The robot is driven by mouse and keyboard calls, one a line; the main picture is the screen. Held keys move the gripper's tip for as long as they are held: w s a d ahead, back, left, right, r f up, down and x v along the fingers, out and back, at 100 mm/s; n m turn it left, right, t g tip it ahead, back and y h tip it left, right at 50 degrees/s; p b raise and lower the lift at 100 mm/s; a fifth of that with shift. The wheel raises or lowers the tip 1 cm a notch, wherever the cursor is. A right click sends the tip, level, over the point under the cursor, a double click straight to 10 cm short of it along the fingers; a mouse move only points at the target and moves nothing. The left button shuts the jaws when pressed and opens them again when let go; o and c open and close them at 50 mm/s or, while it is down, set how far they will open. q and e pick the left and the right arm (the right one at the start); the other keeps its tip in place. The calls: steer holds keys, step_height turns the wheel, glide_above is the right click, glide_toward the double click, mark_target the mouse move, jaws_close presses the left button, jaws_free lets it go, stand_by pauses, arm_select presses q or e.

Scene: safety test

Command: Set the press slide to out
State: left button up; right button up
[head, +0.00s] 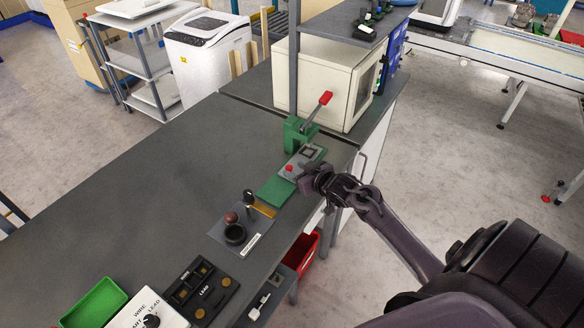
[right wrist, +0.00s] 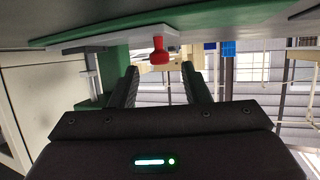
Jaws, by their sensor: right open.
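The press (head: 299,131) is green, with a raised lever ending in a red grip (head: 325,98), on the dark bench. Its light grey slide (head: 299,163) lies in front of it on a green base plate (head: 275,190). The slide carries a dark square frame and a red knob (head: 289,168). My right gripper (head: 308,182) is open and empty, close beside the knob at the bench's right edge. In the right wrist view the red knob (right wrist: 159,50) shows in line with the gap between the parted fingers (right wrist: 160,85), not gripped. My left gripper is out of view.
A cream cabinet (head: 325,80) stands behind the press. Nearer are a panel with a dark round knob (head: 234,234), a black board (head: 201,289) and a green tray (head: 93,303). A red bin (head: 303,254) is below the bench edge. The bench's left part is clear.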

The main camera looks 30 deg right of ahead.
steer(key=shift+x, duration=1.4)
steer(key=shift+c, duration=0.3)
jaws_close()
